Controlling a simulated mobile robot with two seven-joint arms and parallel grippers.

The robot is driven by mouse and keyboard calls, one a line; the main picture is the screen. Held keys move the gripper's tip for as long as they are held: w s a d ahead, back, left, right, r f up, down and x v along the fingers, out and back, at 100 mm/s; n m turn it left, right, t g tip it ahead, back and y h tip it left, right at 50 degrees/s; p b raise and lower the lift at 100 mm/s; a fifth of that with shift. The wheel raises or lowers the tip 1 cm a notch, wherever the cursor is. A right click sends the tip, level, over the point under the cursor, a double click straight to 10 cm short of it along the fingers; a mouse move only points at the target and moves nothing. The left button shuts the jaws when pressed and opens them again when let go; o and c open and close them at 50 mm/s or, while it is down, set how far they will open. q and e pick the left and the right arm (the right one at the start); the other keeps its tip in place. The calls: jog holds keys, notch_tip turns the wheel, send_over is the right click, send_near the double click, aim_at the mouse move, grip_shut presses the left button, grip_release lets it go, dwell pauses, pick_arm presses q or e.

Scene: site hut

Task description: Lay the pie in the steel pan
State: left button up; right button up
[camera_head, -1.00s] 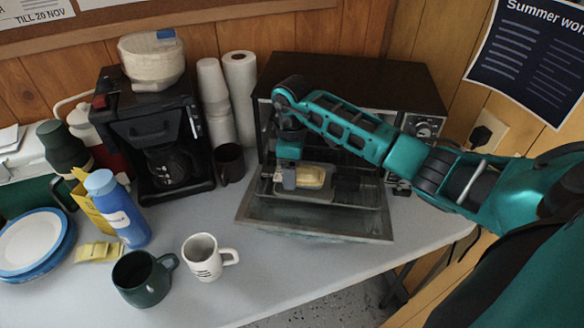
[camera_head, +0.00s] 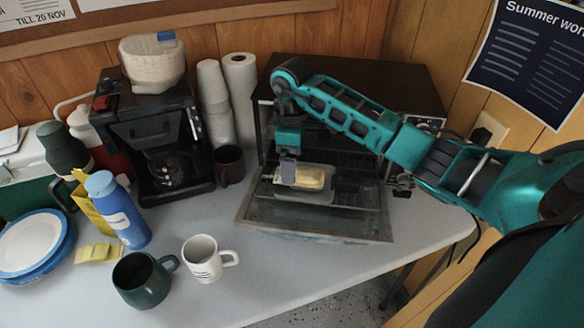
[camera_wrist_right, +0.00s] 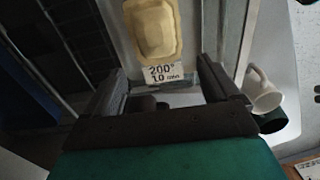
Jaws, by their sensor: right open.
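The pie (camera_head: 311,178) is a pale yellow oblong with a raised middle. It appears to lie in the grey steel pan (camera_head: 326,195), just inside the open front of the oven. In the right wrist view the pie (camera_wrist_right: 156,30) lies beyond my fingertips, with a white label reading "200° 10 min" (camera_wrist_right: 164,73) at its near end. My right gripper (camera_head: 289,180) is at the left end of the pie; its open jaws (camera_wrist_right: 167,78) have nothing visibly gripped between them. The exact contact of pie and pan is hard to see. My left gripper is not in view.
The oven (camera_head: 370,80) has its door (camera_head: 318,222) lowered toward the table edge. A white mug (camera_head: 203,262), a green mug (camera_head: 142,281) and a blue bottle (camera_head: 120,212) stand to the left. A coffee maker (camera_head: 150,110) and dark mug (camera_head: 229,164) stand beside the oven.

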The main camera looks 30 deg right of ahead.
notch_tip(320, 180, up, 8)
jog(key=shift+r, duration=0.25)
dwell(0.5)
